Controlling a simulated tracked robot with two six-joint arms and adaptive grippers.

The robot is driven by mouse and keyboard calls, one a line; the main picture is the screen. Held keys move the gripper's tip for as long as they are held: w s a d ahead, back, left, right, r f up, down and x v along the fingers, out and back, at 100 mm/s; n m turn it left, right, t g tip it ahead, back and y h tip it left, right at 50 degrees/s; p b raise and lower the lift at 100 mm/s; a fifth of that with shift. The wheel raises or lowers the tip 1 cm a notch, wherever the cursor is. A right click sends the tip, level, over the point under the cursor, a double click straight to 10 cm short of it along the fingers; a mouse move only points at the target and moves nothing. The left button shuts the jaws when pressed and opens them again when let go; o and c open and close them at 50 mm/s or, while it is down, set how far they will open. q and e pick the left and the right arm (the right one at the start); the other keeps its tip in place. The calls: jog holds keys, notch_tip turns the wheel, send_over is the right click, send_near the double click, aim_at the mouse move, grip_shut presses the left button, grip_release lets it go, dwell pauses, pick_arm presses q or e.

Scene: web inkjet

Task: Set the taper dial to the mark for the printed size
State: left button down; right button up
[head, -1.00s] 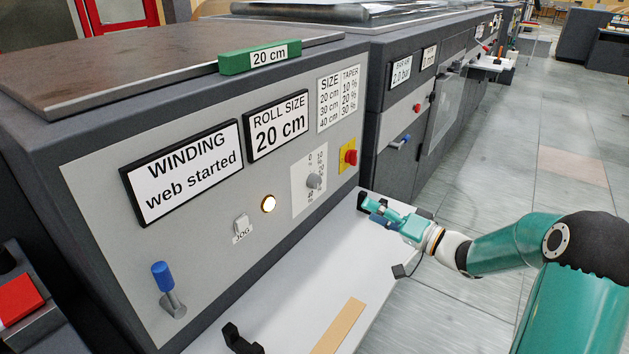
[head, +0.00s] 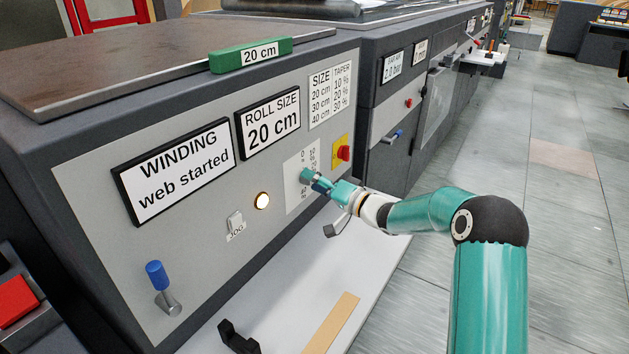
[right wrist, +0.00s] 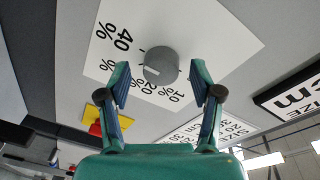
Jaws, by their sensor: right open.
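The taper dial (right wrist: 160,64) is a round grey knob on a white scale plate with percent marks; in the right wrist view I read 40 %, 20 % and 10 %. A pale line shows on its face, but I cannot tell exactly which mark it meets. My right gripper (right wrist: 160,80) is open, its fingers to either side of the knob with gaps visible. In the head view this gripper (head: 312,180) covers the dial. The roll size sign (head: 268,124) reads 20 cm. The size and taper table (head: 330,95) pairs 20 cm with 10 %. My left gripper is out of view.
A red button on a yellow plate (head: 341,152) sits close to the right of the dial. A lit lamp (head: 262,201), a JOG switch (head: 235,222) and a blue-handled lever (head: 159,280) are further left. A white shelf (head: 290,290) juts out below the panel.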

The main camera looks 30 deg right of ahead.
jog(key=shift+w, duration=0.2)
jog(key=c, duration=1)
jog(key=shift+c, duration=0.7)
jog(key=shift+f, duration=0.1)
